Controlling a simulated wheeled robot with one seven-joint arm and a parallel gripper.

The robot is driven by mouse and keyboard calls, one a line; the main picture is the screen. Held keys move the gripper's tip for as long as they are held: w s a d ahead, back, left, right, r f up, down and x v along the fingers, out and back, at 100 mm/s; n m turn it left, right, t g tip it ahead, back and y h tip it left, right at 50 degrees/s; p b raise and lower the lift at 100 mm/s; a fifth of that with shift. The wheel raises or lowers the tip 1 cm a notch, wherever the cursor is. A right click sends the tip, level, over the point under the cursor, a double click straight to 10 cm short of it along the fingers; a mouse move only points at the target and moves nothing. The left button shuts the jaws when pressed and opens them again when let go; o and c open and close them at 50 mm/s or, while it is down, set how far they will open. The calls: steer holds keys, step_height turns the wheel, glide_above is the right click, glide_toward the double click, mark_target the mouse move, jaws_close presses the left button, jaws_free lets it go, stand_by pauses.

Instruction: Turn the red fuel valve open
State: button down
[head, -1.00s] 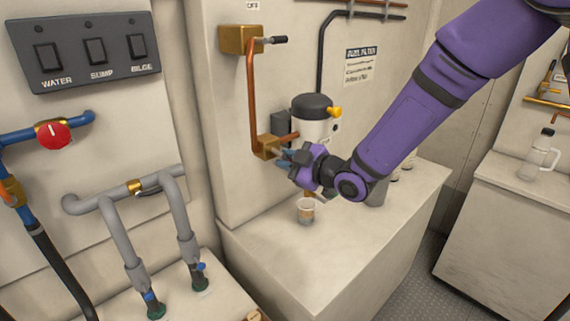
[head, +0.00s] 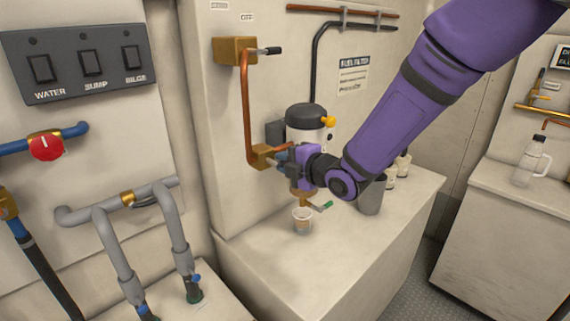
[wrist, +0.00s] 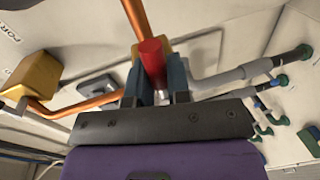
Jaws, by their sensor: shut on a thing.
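The red fuel valve handle (wrist: 152,60) stands between my gripper's fingers in the wrist view, pointing along them. My gripper (wrist: 154,88) is shut on it, one finger on each side. In the head view my gripper (head: 283,158) is at the brass valve body (head: 261,156), at the foot of the vertical copper pipe (head: 248,105). There it hides the red handle, so I cannot tell the handle's angle.
A dark-capped fuel filter (head: 305,117) is just behind my gripper. Below are a green-tipped lever (head: 324,206) and a small cup (head: 302,220) on the counter. A dark grey cup (head: 371,195) stands to the right. Another red knob (head: 47,147) sits on the blue pipe, far left.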

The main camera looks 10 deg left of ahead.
steer(key=shift+n, duration=0.4)
steer(key=shift+r, duration=0.1)
steer(key=c, duration=1.1)
jaws_free()
steer(key=v, duration=1.1)
